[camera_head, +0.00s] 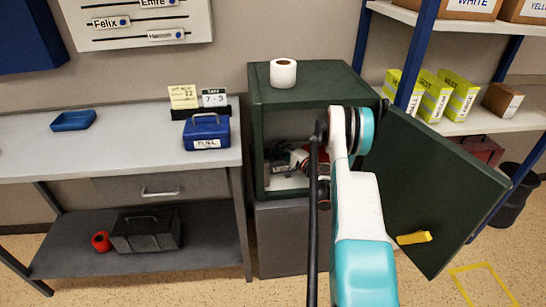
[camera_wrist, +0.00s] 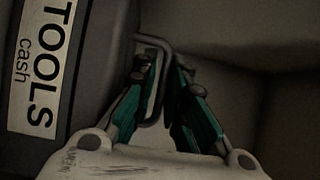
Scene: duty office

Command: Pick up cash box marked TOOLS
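The grey cash box marked TOOLS (camera_wrist: 78,90) fills the left of the wrist view, its white label reading "TOOLS cash". Its handle (camera_wrist: 160,52) is a thin loop sticking out toward the middle of that view. My gripper (camera_wrist: 163,72) has its fingertips close together, on both sides of the handle's bar, and looks shut on it. In the head view my gripper (camera_head: 299,160) is inside the dark green safe (camera_head: 259,125), whose door (camera_head: 430,185) stands open to the right. My arm hides much of the opening, and the box is hard to make out there.
A toilet roll (camera_head: 283,73) stands on the safe. The bench (camera_head: 100,150) at left holds a blue cash box (camera_head: 206,132) and a blue tray (camera_head: 73,120). A dark box (camera_head: 146,229) sits on its lower shelf. A blue-framed rack (camera_head: 470,124) stands behind the door.

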